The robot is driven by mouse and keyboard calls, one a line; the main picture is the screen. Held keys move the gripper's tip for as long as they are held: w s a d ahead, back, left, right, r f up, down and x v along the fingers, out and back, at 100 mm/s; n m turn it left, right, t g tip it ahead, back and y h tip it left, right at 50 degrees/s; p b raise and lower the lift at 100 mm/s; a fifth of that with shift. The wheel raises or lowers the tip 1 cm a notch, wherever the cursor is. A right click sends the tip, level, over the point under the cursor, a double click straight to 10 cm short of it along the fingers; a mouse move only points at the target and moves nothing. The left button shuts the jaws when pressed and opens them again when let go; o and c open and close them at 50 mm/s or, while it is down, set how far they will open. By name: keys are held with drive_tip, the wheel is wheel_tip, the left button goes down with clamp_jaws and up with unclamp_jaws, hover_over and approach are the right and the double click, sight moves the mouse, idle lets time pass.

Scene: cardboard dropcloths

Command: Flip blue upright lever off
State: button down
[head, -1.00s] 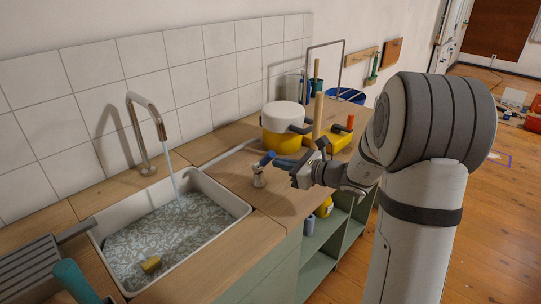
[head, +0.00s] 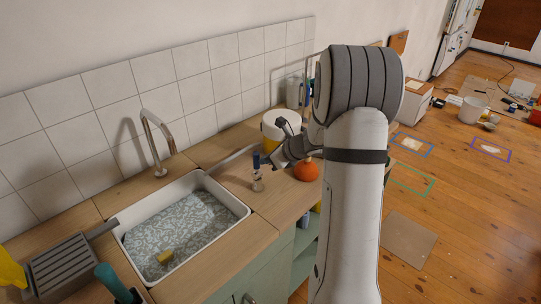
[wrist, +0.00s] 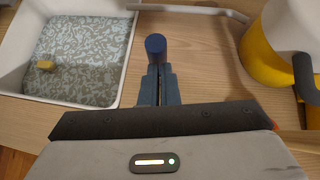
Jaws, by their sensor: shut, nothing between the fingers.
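The blue lever (head: 256,160) stands upright on its small metal base (head: 257,183) on the wooden counter, right of the sink. In the wrist view the rounded blue lever top (wrist: 155,44) is just beyond my fingertips. My gripper (wrist: 158,72) is shut with nothing between its fingers. Its tips are very close to the lever; I cannot tell if they touch. In the head view my gripper (head: 271,161) is just right of the lever, partly hidden by my arm. The faucet (head: 155,140) shows no water stream.
A yellow-and-white pot (wrist: 250,55) stands close right of my gripper. A round orange object (head: 306,170) sits near the counter edge. A grey rack (head: 62,268) is at left.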

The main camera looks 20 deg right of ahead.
drive_tip(key=shift+w+r, duration=0.2)
drive_tip(key=shift+r, duration=0.05)
idle(0.3)
drive_tip(key=shift+r, duration=0.1)
drive_tip(key=r+p+v, duration=0.1)
drive_tip(key=p+v, duration=0.5)
drive_tip(key=v, duration=0.4)
drive_tip(key=s+a+r+n+g+b, duration=0.1)
drive_tip(key=s+a+r+n+g, duration=0.4)
drive_tip(key=s+a+n, duration=0.7)
drive_tip(key=s+a+r+n+h, duration=0.1)
drive_tip(key=s+n+h, duration=0.2)
drive_tip(key=s+n, duration=0.5)
drive_tip(key=s+a+r+n+h+b, duration=0.1)
drive_tip(key=s+n+h, duration=0.2)
drive_tip(key=s+n, duration=0.5)
drive_tip(key=shift+a+r+n, duration=0.15)
drive_tip(key=shift+r+n, duration=0.1)
drive_tip(key=shift+n, duration=0.05)
